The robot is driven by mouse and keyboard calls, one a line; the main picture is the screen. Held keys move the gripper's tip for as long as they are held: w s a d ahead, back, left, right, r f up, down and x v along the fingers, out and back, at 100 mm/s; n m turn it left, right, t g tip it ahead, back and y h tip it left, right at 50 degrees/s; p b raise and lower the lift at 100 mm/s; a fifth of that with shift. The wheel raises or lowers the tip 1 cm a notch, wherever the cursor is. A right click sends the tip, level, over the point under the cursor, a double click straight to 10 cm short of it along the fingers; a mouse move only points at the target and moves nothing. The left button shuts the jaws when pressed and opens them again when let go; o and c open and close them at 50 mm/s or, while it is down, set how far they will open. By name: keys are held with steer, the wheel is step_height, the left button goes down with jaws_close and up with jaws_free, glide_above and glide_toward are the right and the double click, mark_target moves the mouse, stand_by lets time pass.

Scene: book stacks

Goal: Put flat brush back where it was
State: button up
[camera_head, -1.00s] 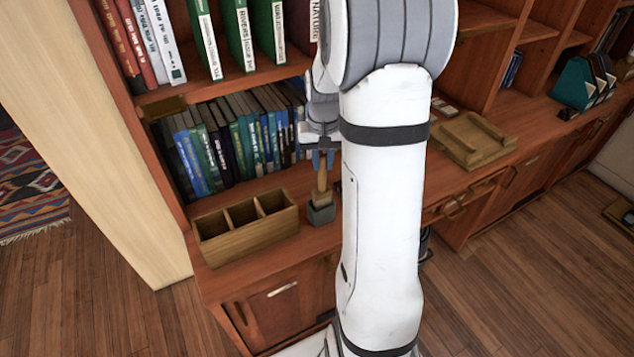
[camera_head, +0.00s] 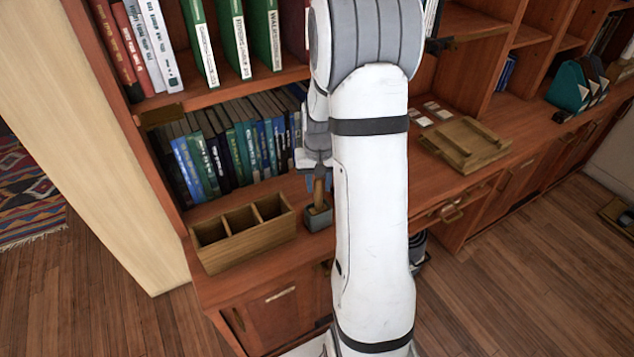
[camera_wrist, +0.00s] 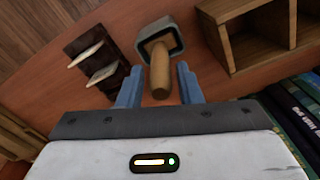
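A wooden handle (camera_head: 319,193), which I take for the flat brush, stands up in a small grey cup (camera_head: 318,219) on the cabinet top. Its lower end is hidden in the cup. In the wrist view the handle (camera_wrist: 160,68) rises from the cup (camera_wrist: 176,45) and its free end lies between my blue fingers. My gripper (camera_wrist: 158,84) is open, with a visible gap on both sides of the handle. In the head view my gripper (camera_head: 319,182) is above the cup, partly hidden by my arm.
A wooden box with three compartments (camera_head: 243,248) stands just left of the cup. Books (camera_head: 235,150) line the shelf behind. In the wrist view a dark piece with pale sticks (camera_wrist: 92,58) lies beside the cup. A wooden tray (camera_head: 466,146) is farther right.

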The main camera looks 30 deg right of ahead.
steer(key=shift+o, duration=0.9)
steer(key=shift+r, duration=0.25)
step_height(320, 180, up, 10)
steer(key=shift+r+b, duration=0.25)
steer(key=shift+b, duration=0.25)
steer(key=s+a+r+n+t, duration=0.1)
steer(key=s+a+r+n, duration=0.1)
steer(key=s+a, duration=0.5)
steer(key=s+a+r+n+t, duration=0.2)
steer(key=s+a, duration=0.5)
steer(key=s, duration=0.5)
steer(key=shift+s+a+r, duration=0.2)
steer(key=shift+a+r, duration=0.05)
steer(key=shift+r, duration=0.65)
